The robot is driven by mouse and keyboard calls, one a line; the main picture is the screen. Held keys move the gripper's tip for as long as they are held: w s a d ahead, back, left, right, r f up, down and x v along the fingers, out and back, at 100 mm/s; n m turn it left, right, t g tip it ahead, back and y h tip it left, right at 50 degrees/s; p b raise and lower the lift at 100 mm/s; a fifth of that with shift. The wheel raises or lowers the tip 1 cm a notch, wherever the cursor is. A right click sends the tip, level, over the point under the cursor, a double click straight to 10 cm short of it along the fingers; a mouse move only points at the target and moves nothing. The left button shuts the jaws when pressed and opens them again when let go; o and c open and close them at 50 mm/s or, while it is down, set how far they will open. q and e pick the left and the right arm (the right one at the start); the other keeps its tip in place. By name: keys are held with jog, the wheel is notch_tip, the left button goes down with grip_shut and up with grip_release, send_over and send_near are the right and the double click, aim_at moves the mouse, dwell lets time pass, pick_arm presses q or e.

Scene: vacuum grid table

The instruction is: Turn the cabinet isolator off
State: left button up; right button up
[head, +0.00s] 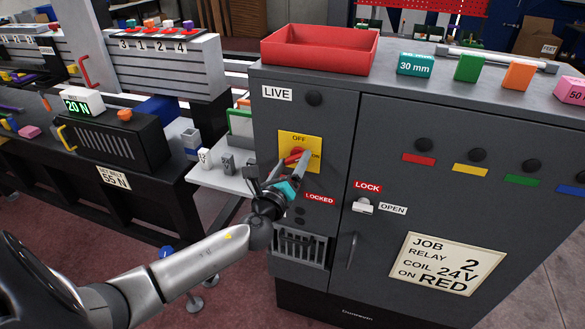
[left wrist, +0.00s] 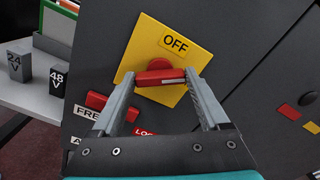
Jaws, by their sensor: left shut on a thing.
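The cabinet isolator is a red handle (left wrist: 160,78) on a yellow plate (head: 293,140) marked OFF at its top, on the front of the grey cabinet (head: 338,120). It also shows in the head view (head: 293,155), partly covered by my gripper. My left gripper (head: 302,158) is at the plate, its two fingers closed on the handle's ends. In the left wrist view, the left gripper (left wrist: 160,80) has one finger at each end of the red handle, which lies nearly crosswise between them. The lower part of the plate is partly hidden. My right gripper is out of view.
A LIVE label (head: 277,94) is above the plate and a red LOCKED label (head: 320,198) below. A white lock knob (head: 362,206) is to the right. A red tray (head: 320,50) stands on the cabinet top. A white side shelf (head: 222,178) with small blocks is at the left.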

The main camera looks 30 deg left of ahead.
pick_arm(q)
jog(key=n+b, duration=0.2)
jog(key=n, duration=0.3)
jog(key=shift+f+n, duration=0.15)
jog(key=shift+n, duration=0.25)
jog(key=shift+a+n, duration=0.1)
jog(key=shift+n, duration=1.1)
jog(key=shift+n+b, duration=0.3)
jog(key=shift+n, duration=1.2)
jog(key=o, duration=1.2)
jog(key=shift+o, duration=0.2)
jog(key=shift+s, duration=0.1)
jog(key=v, duration=1.5)
jog(key=shift+b, duration=0.35)
